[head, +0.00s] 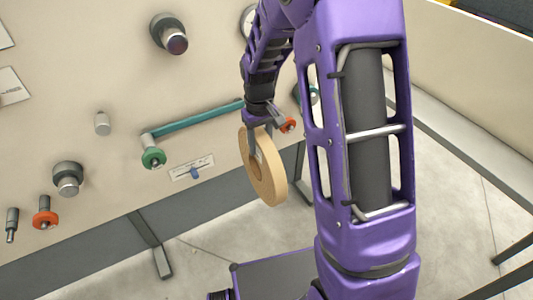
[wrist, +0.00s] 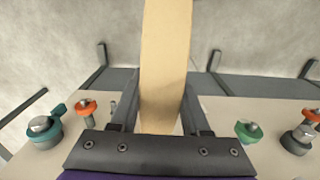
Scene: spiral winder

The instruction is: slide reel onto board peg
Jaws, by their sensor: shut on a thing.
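Several posts stick out of the board. A short plain grey peg (head: 102,123) is to the left of the reel, well apart from it. I cannot tell which post is the task's peg. No post is seen passing through the reel; its far side is hidden.
A teal bar (head: 198,117) ends at a green knob (head: 153,158) left of the reel. An orange knob (head: 289,124) is close beside my gripper. Grey knob (head: 68,178), orange knob (head: 44,218) and dark knob (head: 168,33) also protrude. A slider plate (head: 192,168) lies low.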

